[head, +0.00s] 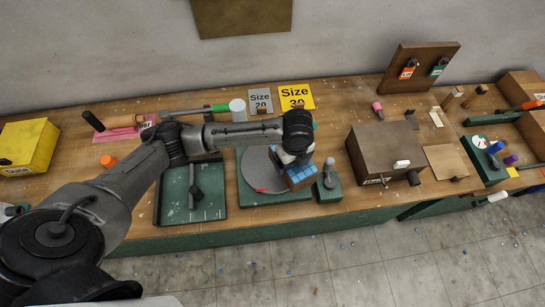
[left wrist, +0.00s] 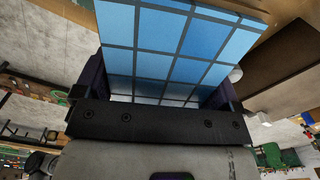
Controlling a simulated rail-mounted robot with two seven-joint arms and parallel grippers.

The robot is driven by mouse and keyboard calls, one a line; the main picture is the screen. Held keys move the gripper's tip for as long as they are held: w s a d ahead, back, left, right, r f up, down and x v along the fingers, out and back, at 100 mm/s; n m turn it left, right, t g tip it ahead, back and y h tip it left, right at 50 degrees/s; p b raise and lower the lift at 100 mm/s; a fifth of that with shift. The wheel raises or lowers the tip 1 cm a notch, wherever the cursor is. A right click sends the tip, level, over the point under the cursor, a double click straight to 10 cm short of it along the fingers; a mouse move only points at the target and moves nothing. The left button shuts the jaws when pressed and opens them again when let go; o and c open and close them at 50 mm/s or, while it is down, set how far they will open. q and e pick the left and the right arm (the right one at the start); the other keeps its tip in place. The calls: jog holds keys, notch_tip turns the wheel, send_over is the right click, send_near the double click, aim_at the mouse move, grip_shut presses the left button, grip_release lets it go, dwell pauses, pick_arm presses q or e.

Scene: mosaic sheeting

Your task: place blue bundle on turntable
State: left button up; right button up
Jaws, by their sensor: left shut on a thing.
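The blue bundle (head: 300,172), a block with a grid of blue tiles, is held by my left gripper (head: 296,158) over the right side of the turntable. It also fills the upper middle of the left wrist view (left wrist: 180,45), between the two fingers of the shut gripper. The turntable (head: 258,172) is a grey disc with a red mark on its lower left, on a green base. My left arm covers part of the disc's top. I cannot tell whether the bundle touches the disc. My right gripper is not in view.
A green tray (head: 175,205) lies left of the turntable. A small green base with a grey knob (head: 328,181) stands close on its right. A brown box (head: 383,153) is farther right. A white cylinder (head: 238,109) and size signs (head: 296,96) stand behind.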

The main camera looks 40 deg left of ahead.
pick_arm(q)
jog(key=a+f, duration=0.1)
jog(key=a, duration=0.2)
jog(key=a+f, duration=0.2)
jog(key=a, duration=0.1)
jog(key=a+f, duration=0.2)
jog(key=shift+w+a, duration=0.4)
jog(key=shift+f, duration=2)
jog(key=shift+f, duration=0.1)
jog(key=o, duration=1.3)
jog(key=shift+f, duration=0.15)
jog(key=shift+c, duration=0.2)
